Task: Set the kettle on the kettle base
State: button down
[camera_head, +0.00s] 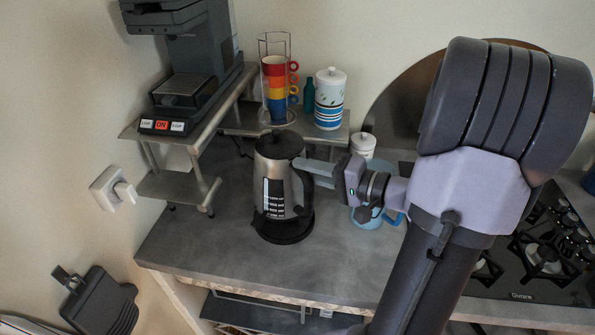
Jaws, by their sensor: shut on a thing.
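The kettle (276,190) is a steel jug with a black lid, upright on the grey counter's left part. The round black kettle base (283,230) shows directly below it, and its rim sticks out around the kettle's bottom. The kettle looks in line with the base; I cannot tell from this view whether it rests fully on it or a small gap is left. My gripper (312,172) reaches in from the right and is shut on the kettle's black handle, which the fingers partly hide.
A coffee machine (185,60) stands on a metal corner shelf (180,187) at left. Stacked coloured mugs (275,85) and a striped canister (329,100) stand behind. A blue mug (368,217) is under my wrist. A gas hob (540,255) is right. The front counter is clear.

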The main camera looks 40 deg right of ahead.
jog(key=shift+s+d+f+b, duration=0.15)
jog(key=shift+s+f+b, duration=0.15)
jog(key=shift+f, duration=0.35)
jog(key=shift+w+f+b, duration=0.15)
jog(key=shift+f+b, duration=0.85)
jog(key=shift+f, duration=1.05)
jog(key=shift+b, duration=0.95)
jog(key=shift+f+b, duration=0.6)
jog(key=shift+b, duration=0.1)
jog(key=c, duration=1.6)
grip_release()
jog(key=shift+o, duration=0.2)
jog(key=shift+s, duration=0.2)
jog(key=b, duration=0.2)
send_near(295, 188)
jog(key=v, duration=0.4)
jog(key=shift+s+d, duration=0.25)
jog(key=shift+s, duration=0.1)
